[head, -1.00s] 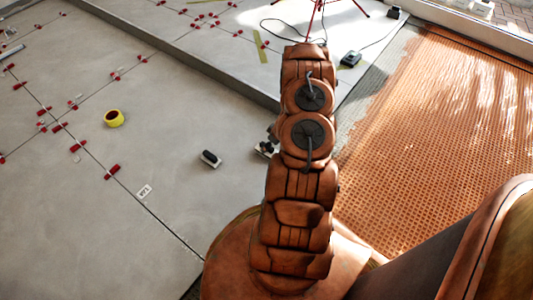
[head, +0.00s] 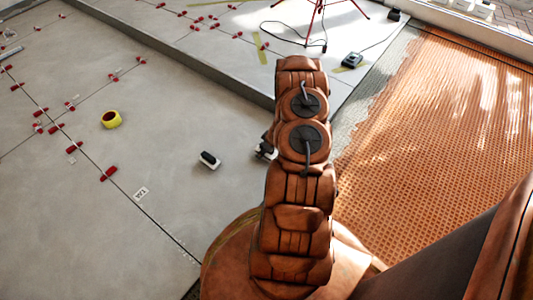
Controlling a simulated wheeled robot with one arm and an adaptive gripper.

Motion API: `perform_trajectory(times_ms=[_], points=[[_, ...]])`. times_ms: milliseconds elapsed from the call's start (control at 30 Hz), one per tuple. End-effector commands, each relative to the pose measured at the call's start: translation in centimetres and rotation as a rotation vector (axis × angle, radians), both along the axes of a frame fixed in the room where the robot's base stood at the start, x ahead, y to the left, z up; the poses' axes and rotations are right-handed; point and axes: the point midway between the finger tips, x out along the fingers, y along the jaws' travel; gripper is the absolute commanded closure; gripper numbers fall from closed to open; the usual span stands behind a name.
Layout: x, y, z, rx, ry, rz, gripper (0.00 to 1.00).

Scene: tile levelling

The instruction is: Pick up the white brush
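A small white block-like thing with a black top (head: 209,160), which looks like the white brush, lies on the grey tiles left of my arm. It is too small to make out bristles. My gripper (head: 264,151) shows only in part, as a dark and pale shape at the left edge of my copper-coloured arm. It is to the right of the brush, with a gap of bare tile between them. The arm hides most of the gripper, so its fingers cannot be made out.
A yellow tape roll (head: 111,119) and several red levelling wedges (head: 108,174) lie on the tiles to the left. A raised slab edge (head: 190,62) runs behind. An orange membrane floor (head: 430,140) is at right. A red tripod (head: 318,18) stands at the back.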

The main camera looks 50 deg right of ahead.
Motion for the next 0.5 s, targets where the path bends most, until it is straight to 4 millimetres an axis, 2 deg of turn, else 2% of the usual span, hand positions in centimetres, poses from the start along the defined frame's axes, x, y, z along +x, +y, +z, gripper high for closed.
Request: perform_trajectory(times_ms=[67,500], points=[[0.01,-0.01,0.01,0.0,0.0,0.0,0.4],[0.0,-0.01,0.0,0.0,0.0,0.0,0.85]])
